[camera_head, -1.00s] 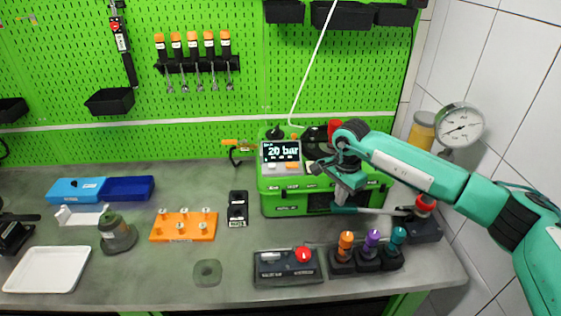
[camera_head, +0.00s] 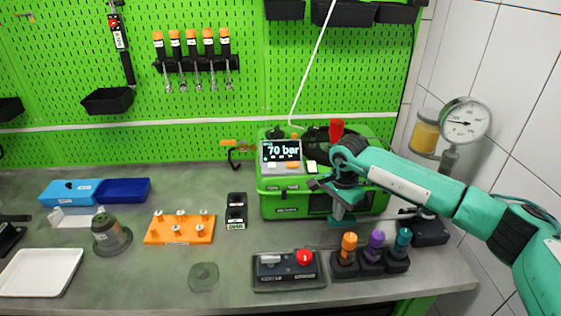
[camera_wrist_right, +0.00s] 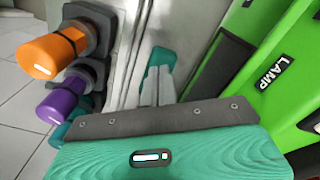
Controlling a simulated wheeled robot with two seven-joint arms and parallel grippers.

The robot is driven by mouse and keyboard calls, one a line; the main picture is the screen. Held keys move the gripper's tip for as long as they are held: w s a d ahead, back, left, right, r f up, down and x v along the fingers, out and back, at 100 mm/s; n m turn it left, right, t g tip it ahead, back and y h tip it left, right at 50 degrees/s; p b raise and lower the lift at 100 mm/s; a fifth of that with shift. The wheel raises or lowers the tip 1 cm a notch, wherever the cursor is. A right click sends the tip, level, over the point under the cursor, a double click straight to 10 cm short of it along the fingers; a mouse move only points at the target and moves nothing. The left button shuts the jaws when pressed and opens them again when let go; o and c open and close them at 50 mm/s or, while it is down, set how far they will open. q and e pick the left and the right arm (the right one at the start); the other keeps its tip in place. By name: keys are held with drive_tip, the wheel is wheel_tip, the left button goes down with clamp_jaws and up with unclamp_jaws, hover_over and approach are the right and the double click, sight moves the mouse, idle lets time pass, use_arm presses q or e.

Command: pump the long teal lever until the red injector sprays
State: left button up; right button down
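The long teal lever (camera_head: 341,223) shows its teal grip in front of the green test bench, under my right gripper; its thin rod runs right to a dark base (camera_head: 430,230). My right gripper (camera_head: 342,207) points down with its tips at the grip. In the right wrist view the two pale fingers (camera_wrist_right: 157,88) are close together against the teal grip; exact contact is hard to see. The red injector (camera_head: 336,129) appears to be the red piece upright on the bench top; no spray shows. The display (camera_head: 281,151) reads 70 bar. My left gripper is not in view.
Orange, purple and teal knobs (camera_head: 376,243) stand just in front of the lever. A box with a red button (camera_head: 304,257) is left of them. A round gauge (camera_head: 465,123) and yellow-filled jar (camera_head: 425,134) stand behind my right arm.

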drive_tip(key=shift+d+r+p, duration=0.15)
drive_tip(key=shift+r+p, duration=0.1)
drive_tip(key=shift+r, duration=0.85)
drive_tip(key=shift+d+r+p, duration=0.2)
drive_tip(key=shift+r+p, duration=0.1)
drive_tip(key=shift+r, duration=0.75)
drive_tip(key=shift+d+r+p, duration=0.15)
drive_tip(key=shift+r+p, duration=0.1)
drive_tip(key=shift+r, duration=0.85)
drive_tip(key=shift+f, duration=0.15)
